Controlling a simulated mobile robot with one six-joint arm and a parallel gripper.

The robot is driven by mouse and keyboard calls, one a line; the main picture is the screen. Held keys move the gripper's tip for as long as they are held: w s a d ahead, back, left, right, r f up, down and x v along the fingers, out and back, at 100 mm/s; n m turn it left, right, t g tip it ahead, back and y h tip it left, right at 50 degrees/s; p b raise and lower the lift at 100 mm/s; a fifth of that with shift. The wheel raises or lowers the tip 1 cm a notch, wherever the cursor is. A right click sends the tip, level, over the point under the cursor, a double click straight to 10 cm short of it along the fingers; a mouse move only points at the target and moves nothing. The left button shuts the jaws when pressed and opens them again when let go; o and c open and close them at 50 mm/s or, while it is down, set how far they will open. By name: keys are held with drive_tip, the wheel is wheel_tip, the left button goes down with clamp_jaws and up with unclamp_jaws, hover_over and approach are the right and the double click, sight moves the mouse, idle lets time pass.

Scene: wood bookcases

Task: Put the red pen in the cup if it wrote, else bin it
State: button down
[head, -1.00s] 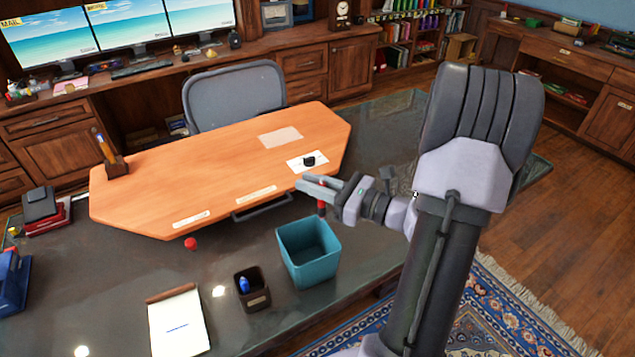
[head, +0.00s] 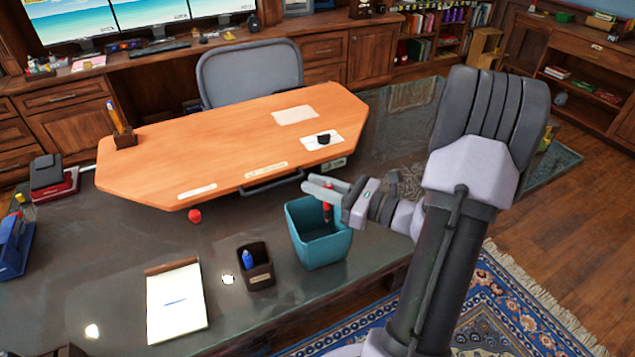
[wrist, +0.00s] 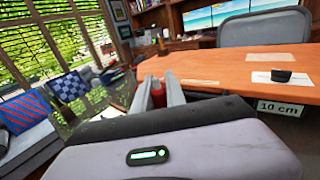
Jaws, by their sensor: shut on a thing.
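My gripper (head: 322,187) is shut on the red pen (head: 327,212), which hangs upright below the fingers. In the head view the pen overlaps the mouth of the teal bin (head: 318,250); I cannot tell whether its lower tip is inside. In the wrist view the red pen (wrist: 158,95) shows between the fingers.
An orange raised board (head: 230,150) lies behind the bin, with a black item (head: 323,139) on white paper and a wooden pen holder (head: 124,139). A small red object (head: 195,216) sits on the dark desk before it. The desk between board and notepad is largely clear.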

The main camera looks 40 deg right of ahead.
drive_tip(key=shift+f, duration=0.35)
drive_tip(key=c, duration=1.3)
unclamp_jaws()
drive_tip(key=p+v, duration=0.4)
drive_tip(key=v, duration=1.3)
drive_tip(key=shift+s+p, duration=0.25)
drive_tip(key=shift+p, duration=0.05)
